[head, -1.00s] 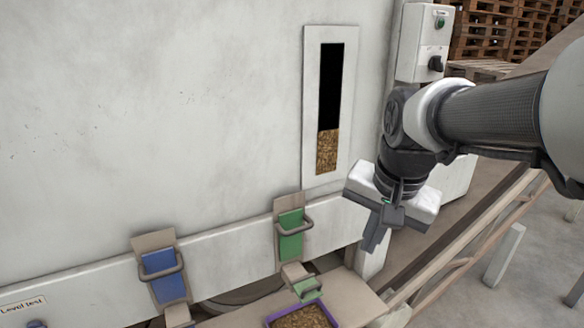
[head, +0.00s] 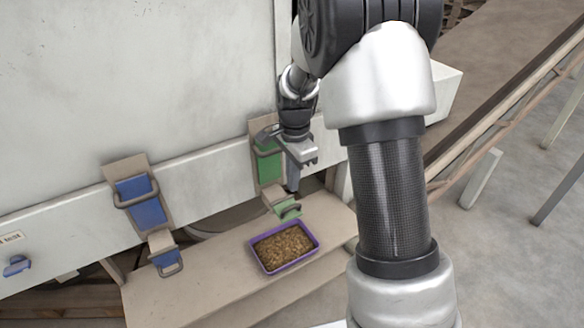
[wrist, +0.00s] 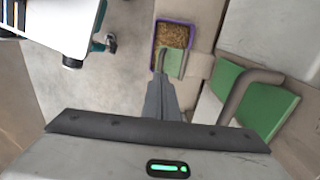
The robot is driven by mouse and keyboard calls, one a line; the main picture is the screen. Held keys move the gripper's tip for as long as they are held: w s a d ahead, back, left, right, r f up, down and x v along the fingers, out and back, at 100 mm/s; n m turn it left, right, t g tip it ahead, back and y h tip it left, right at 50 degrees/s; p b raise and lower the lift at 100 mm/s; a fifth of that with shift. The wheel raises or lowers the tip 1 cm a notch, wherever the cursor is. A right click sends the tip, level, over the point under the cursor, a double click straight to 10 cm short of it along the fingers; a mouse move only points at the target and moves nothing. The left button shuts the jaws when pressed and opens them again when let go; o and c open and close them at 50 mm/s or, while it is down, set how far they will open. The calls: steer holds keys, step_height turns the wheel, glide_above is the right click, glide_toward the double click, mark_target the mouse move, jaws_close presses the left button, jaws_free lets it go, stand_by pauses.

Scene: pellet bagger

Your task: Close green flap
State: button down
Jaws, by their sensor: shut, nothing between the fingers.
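The green flap (head: 267,165) is on the front of the white machine, on a tan plate, with a grey bar handle by it. In the wrist view the green flap (wrist: 268,108) is at the right, with the handle (wrist: 240,92) along its left side. A small green-lipped chute (head: 286,209) sits below it. My gripper (head: 293,186) is shut and empty, pointing down just right of the flap and partly covering it. In the wrist view my fingers (wrist: 162,92) are together, left of the handle. I cannot tell whether they touch anything.
A purple tray of pellets (head: 284,247) stands on the tan shelf (head: 200,290) below the chute. A blue flap (head: 141,201) with a grey handle is to the left, above a blue-lipped chute (head: 167,261). A sloped conveyor frame (head: 500,120) is at the right.

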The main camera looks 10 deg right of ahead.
mark_target(292, 207)
step_height(292, 207, down, 7)
steer(key=shift+w+a+f, duration=0.1)
steer(key=shift+w, duration=0.05)
steer(key=shift+f, duration=0.1)
stand_by(0.4)
